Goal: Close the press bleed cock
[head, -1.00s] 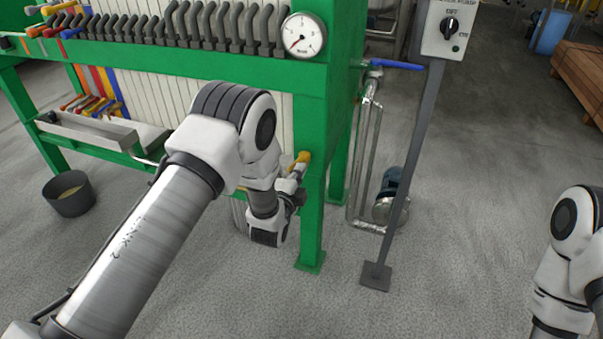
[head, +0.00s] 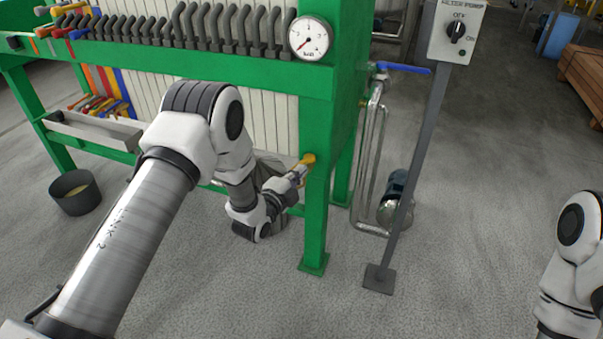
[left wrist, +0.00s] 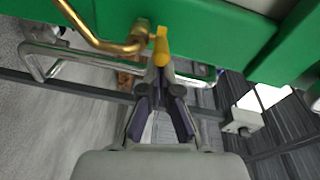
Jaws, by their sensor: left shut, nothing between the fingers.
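The press bleed cock shows as a small yellow handle (head: 308,159) on the green press leg in the head view. In the left wrist view the yellow handle (left wrist: 161,44) sits beside a brass body and bent brass pipe (left wrist: 108,45) against the green frame. My left gripper (head: 298,173) comes at it from the lower left. Its fingers (left wrist: 160,75) are shut with nothing between them, their tips right at the handle's near end. I cannot tell whether they touch it. My right gripper is out of view.
The green filter press (head: 317,215) carries a pressure gauge (head: 309,38). To its right are a blue-handled valve (head: 403,68), metal pipes, a pump (head: 393,205) and a switch box (head: 456,30) on a post. A dark bucket (head: 73,193) stands left. The front floor is clear.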

